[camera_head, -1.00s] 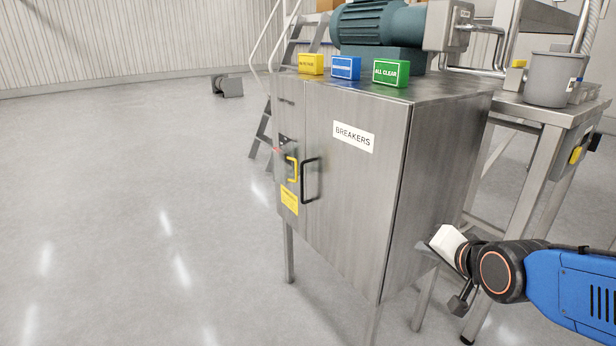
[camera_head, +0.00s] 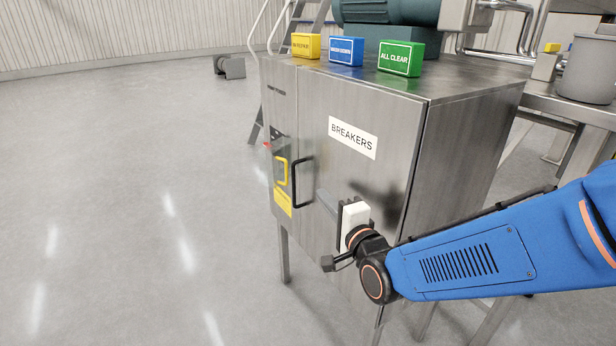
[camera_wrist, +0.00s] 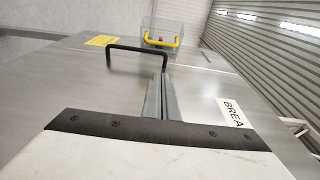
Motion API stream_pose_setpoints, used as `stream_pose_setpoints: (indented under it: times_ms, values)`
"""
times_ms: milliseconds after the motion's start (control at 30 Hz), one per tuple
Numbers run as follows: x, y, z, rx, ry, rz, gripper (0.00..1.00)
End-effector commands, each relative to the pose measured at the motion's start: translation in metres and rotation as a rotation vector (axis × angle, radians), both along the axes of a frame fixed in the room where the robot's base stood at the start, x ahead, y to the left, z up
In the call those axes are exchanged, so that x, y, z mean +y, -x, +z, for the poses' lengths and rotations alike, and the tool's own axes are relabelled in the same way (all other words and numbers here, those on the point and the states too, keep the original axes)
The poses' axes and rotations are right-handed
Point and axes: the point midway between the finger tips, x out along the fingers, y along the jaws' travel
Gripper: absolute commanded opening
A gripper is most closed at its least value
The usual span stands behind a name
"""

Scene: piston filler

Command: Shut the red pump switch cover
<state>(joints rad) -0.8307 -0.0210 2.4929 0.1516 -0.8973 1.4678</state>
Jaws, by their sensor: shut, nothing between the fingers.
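The steel cabinet marked BREAKERS (camera_head: 390,120) stands in the middle of the head view. On its narrow left front part a yellow handle (camera_head: 282,171) shows, with a small red piece (camera_head: 267,144) at the left edge. In the wrist view the yellow handle (camera_wrist: 162,41) lies on a clear, see-through cover (camera_wrist: 178,30), with a small red part (camera_wrist: 161,37) near it. I cannot tell how far the cover is open. My gripper (camera_head: 322,198) is shut and empty in front of the BREAKERS door. Its fingers (camera_wrist: 160,92) point towards the black door handle (camera_wrist: 140,48), apart from the yellow one.
The black door handle (camera_head: 296,182) stands out between my gripper and the yellow handle. Yellow (camera_head: 306,46), blue (camera_head: 346,51) and green (camera_head: 401,58) blocks sit on the cabinet top beside a motor (camera_head: 390,12).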

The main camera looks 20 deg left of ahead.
Motion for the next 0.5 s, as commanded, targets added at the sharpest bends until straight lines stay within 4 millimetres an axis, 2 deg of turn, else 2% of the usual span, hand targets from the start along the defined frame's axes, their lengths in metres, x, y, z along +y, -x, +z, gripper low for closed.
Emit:
stream_pose_setpoints:
  times_ms: [167,500]
  values:
    - [0.01,-0.013,-0.001,0.001,0.001,-0.001,0.0]
    - [0.047,-0.056,-0.002,0.0,0.001,-0.001,0.0]
